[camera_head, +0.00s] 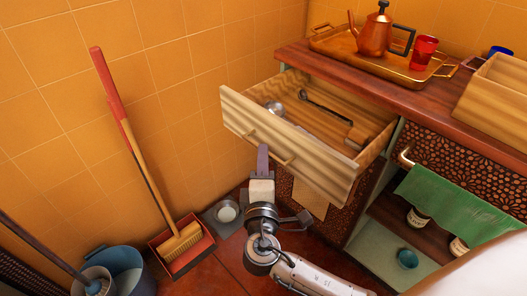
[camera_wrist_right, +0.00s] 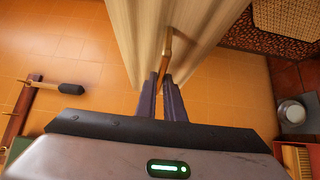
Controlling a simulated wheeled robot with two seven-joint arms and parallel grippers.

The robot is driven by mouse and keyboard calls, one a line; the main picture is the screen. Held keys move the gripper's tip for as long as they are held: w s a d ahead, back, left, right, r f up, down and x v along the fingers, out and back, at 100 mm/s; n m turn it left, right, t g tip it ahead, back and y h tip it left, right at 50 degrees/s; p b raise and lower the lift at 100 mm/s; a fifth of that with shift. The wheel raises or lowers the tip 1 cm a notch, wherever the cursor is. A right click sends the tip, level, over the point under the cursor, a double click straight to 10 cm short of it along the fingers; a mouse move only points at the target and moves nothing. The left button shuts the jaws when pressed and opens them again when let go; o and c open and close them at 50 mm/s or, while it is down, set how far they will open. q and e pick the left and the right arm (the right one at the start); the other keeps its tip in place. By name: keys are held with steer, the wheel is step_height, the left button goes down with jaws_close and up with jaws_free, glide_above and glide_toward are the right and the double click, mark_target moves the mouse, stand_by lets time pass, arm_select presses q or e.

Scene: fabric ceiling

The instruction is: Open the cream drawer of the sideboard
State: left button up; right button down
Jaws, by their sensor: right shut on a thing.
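The cream drawer (camera_head: 322,172) of the sideboard (camera_head: 440,108) is pulled well out, and its inside shows. A ladle, a dark-handled utensil and other utensils lie in it. The drawer front also shows in the right wrist view (camera_wrist_right: 132,30). Its brass handle (camera_wrist_right: 167,42) runs between the fingers of my right gripper (camera_wrist_right: 166,78). That gripper is shut on the handle, in front of the drawer; it also shows in the head view (camera_head: 263,152). My left gripper is not in view.
A brass tray (camera_head: 345,45) with a copper kettle (camera_head: 376,30) and red cup (camera_head: 423,52) stands on top, beside a wooden box (camera_head: 495,100). A green towel (camera_head: 465,208) hangs at right. A broom (camera_head: 150,170), dustpan (camera_head: 188,262), metal bowl (camera_head: 227,211) and bucket (camera_head: 122,268) stand left.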

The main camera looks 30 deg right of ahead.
steer(key=shift+a, duration=0.15)
steer(key=c, duration=1.9)
jaws_free()
steer(key=shift+o, duration=0.2)
steer(key=shift+s+a, duration=0.1)
steer(key=shift+s, duration=0.05)
